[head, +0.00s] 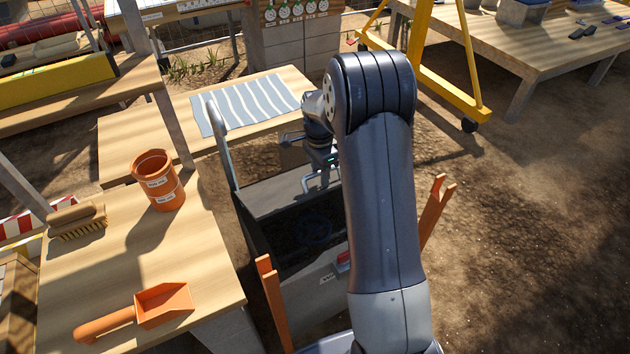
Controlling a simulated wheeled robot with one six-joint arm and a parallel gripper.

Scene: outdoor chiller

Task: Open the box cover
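The dark grey box (320,286) stands on the ground in the middle of the head view, partly hidden behind my arm. Its grey cover panel (270,197) lies at the far part of the box and carries a pale handle (308,183). Nearer to me is a dark area with a faint round shape; I cannot tell whether it is an opening or a dark surface. A red latch-like part (343,261) sits on the near side. My gripper (322,165) points down right at the handle. Its fingertips are too small and hidden to show open or shut, or contact.
A wooden table (215,280) on the left holds an orange scoop (163,305), an orange pot (158,180) and a brush (78,220). A bench with a striped cloth (248,102) stands behind the box. Orange posts (272,300) flank it. Bare ground lies right.

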